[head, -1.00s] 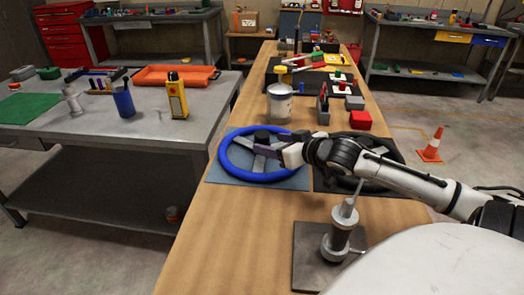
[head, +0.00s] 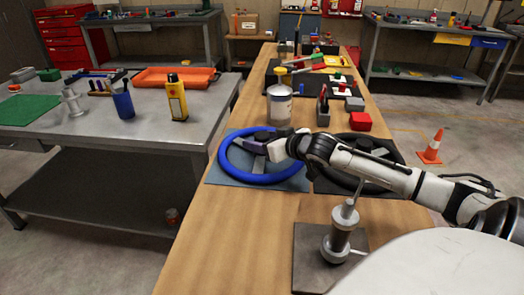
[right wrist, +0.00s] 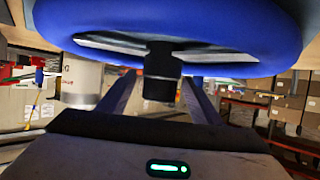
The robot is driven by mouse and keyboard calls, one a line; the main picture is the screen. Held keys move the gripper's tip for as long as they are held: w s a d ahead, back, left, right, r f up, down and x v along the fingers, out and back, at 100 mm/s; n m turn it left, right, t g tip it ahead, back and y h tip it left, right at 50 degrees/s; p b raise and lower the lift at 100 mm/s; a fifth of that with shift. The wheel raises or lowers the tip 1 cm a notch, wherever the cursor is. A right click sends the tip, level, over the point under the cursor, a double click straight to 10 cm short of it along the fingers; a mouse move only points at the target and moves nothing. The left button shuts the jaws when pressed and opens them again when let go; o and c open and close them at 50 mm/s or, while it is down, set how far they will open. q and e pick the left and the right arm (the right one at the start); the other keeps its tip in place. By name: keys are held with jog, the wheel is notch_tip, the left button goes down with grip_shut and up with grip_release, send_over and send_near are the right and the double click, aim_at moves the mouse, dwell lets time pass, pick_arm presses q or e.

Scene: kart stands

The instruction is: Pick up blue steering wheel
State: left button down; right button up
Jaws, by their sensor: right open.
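The blue steering wheel (head: 226,168) lies on a grey-blue mat (head: 215,177) at the left edge of the wooden bench, in the head view. My right gripper (head: 256,146) reaches over the wheel's centre from the right. In the right wrist view the blue rim (right wrist: 175,25) fills the top. The wheel's dark hub (right wrist: 162,72) shows between the two open fingers (right wrist: 160,100), with grey spokes behind it. Whether the fingers touch the hub cannot be told. The right forearm hides part of the black wheel (head: 392,150) beside it. My left gripper is out of view.
A can (head: 279,104), a red block (head: 360,122) and grey blocks stand farther back on the bench. A metal post on a dark plate (head: 312,262) stands in front, under my forearm. Bare wood (head: 225,235) lies front left. A metal table stands at left.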

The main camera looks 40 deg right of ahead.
jog(key=shift+c, duration=0.3)
grip_shut()
jog(key=shift+r, duration=0.25)
